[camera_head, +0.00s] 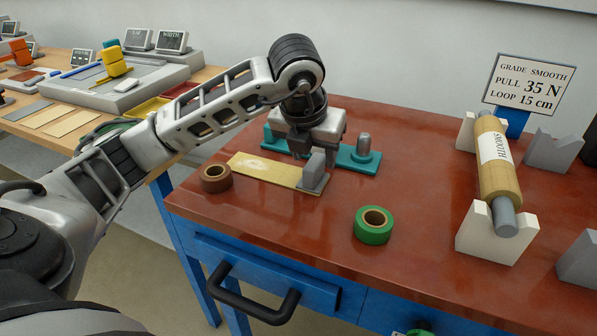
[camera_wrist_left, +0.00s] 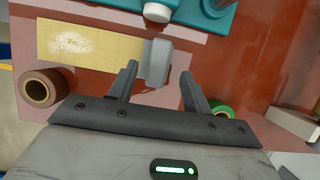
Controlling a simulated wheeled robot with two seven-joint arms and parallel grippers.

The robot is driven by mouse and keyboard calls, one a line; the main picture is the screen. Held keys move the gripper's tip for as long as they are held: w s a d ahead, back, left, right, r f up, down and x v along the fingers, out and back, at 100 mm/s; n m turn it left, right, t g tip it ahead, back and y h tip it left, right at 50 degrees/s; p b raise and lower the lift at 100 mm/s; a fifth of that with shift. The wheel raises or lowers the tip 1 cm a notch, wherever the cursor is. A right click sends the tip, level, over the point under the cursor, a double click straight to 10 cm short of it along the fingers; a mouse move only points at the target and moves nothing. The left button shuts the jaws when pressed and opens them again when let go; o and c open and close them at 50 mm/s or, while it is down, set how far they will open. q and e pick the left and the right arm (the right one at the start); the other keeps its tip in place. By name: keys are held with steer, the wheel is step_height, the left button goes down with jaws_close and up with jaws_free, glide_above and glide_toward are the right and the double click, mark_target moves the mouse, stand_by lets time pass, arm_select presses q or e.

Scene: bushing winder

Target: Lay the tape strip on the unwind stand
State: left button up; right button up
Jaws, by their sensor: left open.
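A flat yellow strip (camera_head: 262,170), which looks like the tape strip, lies on the red tabletop, with a grey block (camera_head: 314,173) at its right end. In the left wrist view the strip (camera_wrist_left: 95,45) has a pale worn patch, and the grey block (camera_wrist_left: 156,62) stands between my fingertips. My left gripper (camera_wrist_left: 158,82) is open, its fingers on either side of the block; I cannot tell whether they touch it. A teal base with a grey post (camera_head: 364,144), perhaps the unwind stand, lies behind the strip, partly hidden by my left gripper (camera_head: 306,152). My right gripper is not seen.
A brown roll (camera_head: 215,177) stands left of the strip and a green roll (camera_head: 373,225) stands to the front right. A wooden roller (camera_head: 497,180) rests on white V-blocks at right, before a sign (camera_head: 529,84).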

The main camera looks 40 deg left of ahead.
mark_target(315, 160)
arm_select(q)
steer(key=x, duration=0.5)
steer(key=shift+w+a, duration=0.2)
steer(key=shift+w, duration=0.05)
steer(key=shift+c, duration=0.3)
steer(key=c, duration=0.6)
steer(key=shift+o, duration=0.2)
steer(key=shift+r, duration=0.1)
